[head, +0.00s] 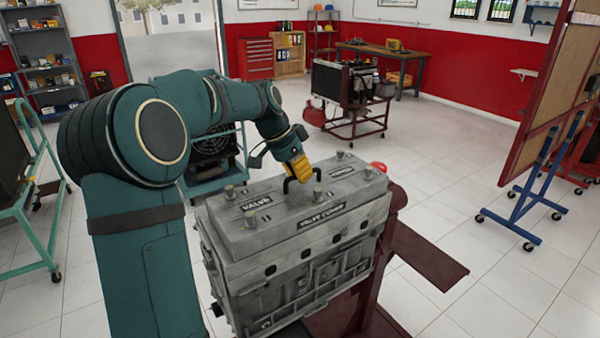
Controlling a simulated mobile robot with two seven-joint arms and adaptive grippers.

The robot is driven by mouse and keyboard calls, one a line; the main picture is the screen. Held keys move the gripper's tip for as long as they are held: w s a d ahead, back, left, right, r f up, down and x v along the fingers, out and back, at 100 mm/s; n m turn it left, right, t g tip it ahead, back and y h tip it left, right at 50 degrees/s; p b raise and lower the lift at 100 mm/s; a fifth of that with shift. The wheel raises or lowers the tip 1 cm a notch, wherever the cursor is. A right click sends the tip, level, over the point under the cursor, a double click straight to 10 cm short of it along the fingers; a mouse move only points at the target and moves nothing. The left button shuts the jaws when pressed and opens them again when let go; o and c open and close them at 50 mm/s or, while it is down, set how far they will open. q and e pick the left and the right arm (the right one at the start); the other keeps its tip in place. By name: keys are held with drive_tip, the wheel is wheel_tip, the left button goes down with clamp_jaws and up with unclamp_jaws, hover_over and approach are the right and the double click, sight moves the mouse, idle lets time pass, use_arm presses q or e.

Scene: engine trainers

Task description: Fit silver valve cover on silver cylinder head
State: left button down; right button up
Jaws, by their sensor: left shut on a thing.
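The silver valve cover (290,215) is a long grey slab with dark lettering, several bolt knobs on top and a black handle (287,184). It lies lengthwise over the silver cylinder head (290,265) in the middle of the head view, and looks roughly lined up with it. I cannot tell whether it is fully seated or a thin gap remains. My left gripper (297,174), with yellow fingers, comes down from above and is shut on the cover's black handle. The fingertips partly hide the handle. My right gripper is not in view.
The engine rests on a dark red stand (360,310) with a flat arm to the right. A teal cart (215,165) with another unit is behind my arm. A blue wheeled stand (540,185) is at right. White floor is clear right of the engine.

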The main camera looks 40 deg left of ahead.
use_arm(q)
drive_tip(key=shift+r, duration=0.1)
drive_tip(key=c, duration=1.1)
unclamp_jaws()
drive_tip(key=shift+o, duration=0.2)
drive_tip(key=v, duration=1.2)
